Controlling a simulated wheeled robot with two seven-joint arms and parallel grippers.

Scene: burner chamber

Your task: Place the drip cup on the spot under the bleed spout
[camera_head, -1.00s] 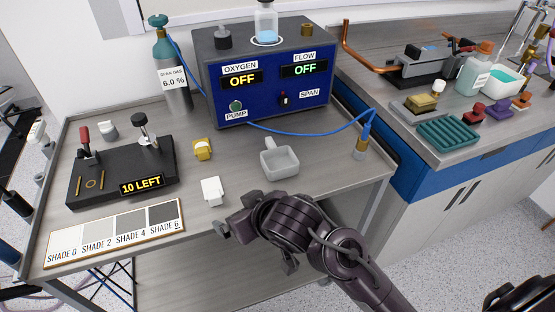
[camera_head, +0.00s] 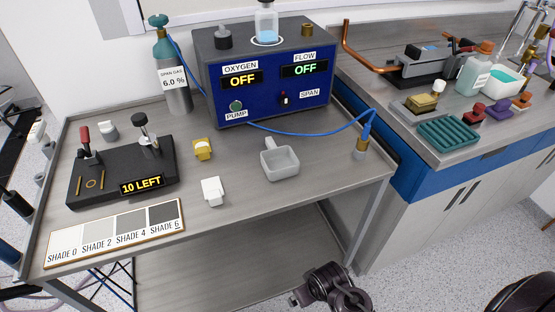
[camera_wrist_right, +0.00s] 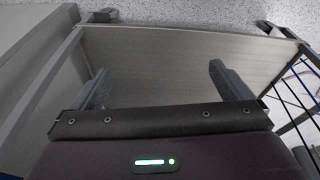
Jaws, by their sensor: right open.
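A grey, square open cup with a handle (camera_head: 281,163), which looks like the drip cup, stands upright on the steel cart top in the head view, right of centre. My right gripper (camera_head: 304,297) is low in the head view, in front of the cart's front edge and well apart from the cup. In the right wrist view its two fingers (camera_wrist_right: 158,75) are spread with nothing between them. I cannot surely identify the bleed spout or the spot under it. My left gripper is not in view.
The blue analyser (camera_head: 265,72) stands behind the cup, and a blue hose runs to a brass-ended fitting (camera_head: 361,147) at right. A white block (camera_head: 212,190), a yellow block (camera_head: 202,149) and a black fixture (camera_head: 122,172) are left. The right bench (camera_head: 440,155) holds several items.

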